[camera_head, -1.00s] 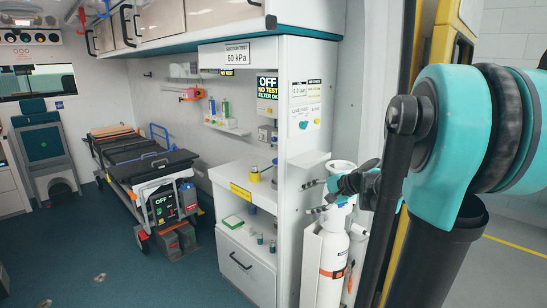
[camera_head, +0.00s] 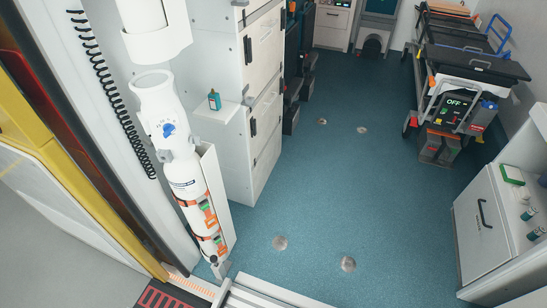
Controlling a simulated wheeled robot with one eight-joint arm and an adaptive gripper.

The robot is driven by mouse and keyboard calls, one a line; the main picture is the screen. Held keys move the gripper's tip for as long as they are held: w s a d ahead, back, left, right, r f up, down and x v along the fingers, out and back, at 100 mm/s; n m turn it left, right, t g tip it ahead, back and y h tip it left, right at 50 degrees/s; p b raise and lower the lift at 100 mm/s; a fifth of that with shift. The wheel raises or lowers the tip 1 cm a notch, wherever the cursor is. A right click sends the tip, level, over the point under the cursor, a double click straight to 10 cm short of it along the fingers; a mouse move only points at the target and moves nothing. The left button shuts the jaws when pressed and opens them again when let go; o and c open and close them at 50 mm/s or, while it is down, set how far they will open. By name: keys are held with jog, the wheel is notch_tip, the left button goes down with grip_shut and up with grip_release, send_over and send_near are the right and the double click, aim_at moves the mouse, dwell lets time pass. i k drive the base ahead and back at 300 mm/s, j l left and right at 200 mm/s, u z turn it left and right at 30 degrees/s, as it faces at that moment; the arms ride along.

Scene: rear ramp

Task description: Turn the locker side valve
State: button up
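A blue valve knob (camera_head: 168,129) sits on the front of the shoulder of a white gas cylinder (camera_head: 185,172) at the left. The cylinder leans in the picture, is strapped with orange bands, and stands beside the white locker unit (camera_head: 262,60). My gripper is not in this view, so its state does not show.
A white housing (camera_head: 157,30) hangs above the cylinder, and a black coiled cable (camera_head: 115,95) runs to its left. The blue floor (camera_head: 340,190) is clear; a stretcher (camera_head: 465,70) stands at the back right.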

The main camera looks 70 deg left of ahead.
aim_at(195, 139)
jog(key=k+l+u, duration=0.35)
jog(key=k+u, duration=0.1)
jog(key=u, duration=2.55)
